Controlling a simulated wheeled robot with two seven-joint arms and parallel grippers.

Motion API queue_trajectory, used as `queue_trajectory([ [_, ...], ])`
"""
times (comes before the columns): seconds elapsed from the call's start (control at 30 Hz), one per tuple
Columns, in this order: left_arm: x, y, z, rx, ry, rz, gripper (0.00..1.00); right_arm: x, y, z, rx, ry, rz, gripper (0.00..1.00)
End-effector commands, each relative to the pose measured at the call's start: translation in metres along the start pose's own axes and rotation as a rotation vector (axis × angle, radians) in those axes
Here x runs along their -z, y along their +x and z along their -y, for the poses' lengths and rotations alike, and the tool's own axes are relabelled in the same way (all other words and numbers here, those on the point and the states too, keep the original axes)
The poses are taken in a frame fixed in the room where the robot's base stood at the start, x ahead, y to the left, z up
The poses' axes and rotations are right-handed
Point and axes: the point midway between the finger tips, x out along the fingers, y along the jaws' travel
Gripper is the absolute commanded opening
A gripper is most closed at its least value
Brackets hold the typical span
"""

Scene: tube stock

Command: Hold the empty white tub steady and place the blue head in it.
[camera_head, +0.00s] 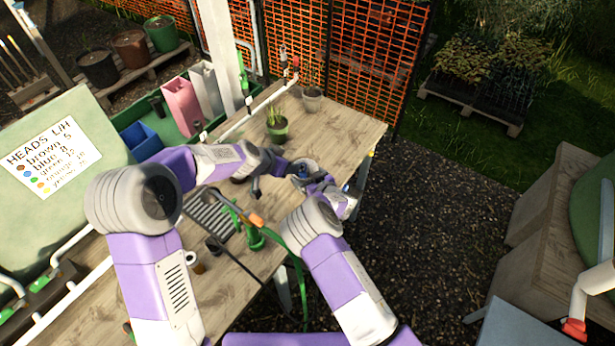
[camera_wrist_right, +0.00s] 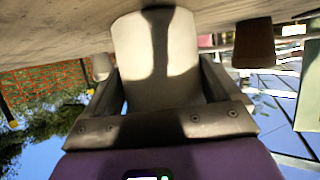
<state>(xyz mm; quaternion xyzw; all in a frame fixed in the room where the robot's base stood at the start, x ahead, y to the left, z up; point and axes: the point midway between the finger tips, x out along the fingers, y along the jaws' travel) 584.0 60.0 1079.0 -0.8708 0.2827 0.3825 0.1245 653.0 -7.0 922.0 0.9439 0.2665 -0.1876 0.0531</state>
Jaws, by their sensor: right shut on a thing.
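The white tub (camera_head: 311,163) stands near the right end of the wooden bench, partly hidden by my right gripper. In the right wrist view the pale tub (camera_wrist_right: 160,60) fills the space between the two fingers. My right gripper (camera_head: 312,180) is shut on it. A small blue patch, seemingly the blue head (camera_head: 303,171), shows at the tub's mouth; I cannot tell whether it rests inside. My left gripper (camera_head: 270,170) is just left of the tub, dark and small in the head view. Whether its fingers are open or shut is unclear.
A potted plant (camera_head: 277,127) and a small grey pot (camera_head: 312,98) stand behind on the bench. An orange mesh fence (camera_head: 350,50) closes the back.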

Motion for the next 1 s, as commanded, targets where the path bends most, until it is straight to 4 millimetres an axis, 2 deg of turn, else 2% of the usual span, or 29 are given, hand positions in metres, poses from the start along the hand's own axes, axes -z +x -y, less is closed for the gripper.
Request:
queue_trajectory([
  [0.23,0.000,0.000,0.000,-0.001,0.000,0.000,0.57,0.000,0.000,0.000,0.000,0.000,-0.001,0.60],
  [0.27,0.000,0.000,0.000,-0.001,0.000,0.000,0.57,0.000,0.000,0.000,0.000,0.000,-0.001,0.93],
  [0.3,0.000,0.000,0.000,-0.001,0.000,0.000,0.57,0.000,0.000,0.000,0.000,0.000,-0.001,0.99],
  [0.67,0.000,0.000,0.000,0.000,0.000,0.000,0.57,0.001,-0.006,-0.001,-0.001,0.001,-0.001,1.00],
  [0.83,0.000,0.000,0.000,0.000,0.000,0.000,0.57,0.001,-0.026,0.000,-0.002,0.004,-0.002,1.00],
  [1.0,0.000,0.000,0.000,0.000,0.000,0.000,0.57,0.001,-0.058,-0.001,-0.004,0.005,-0.002,1.00],
])
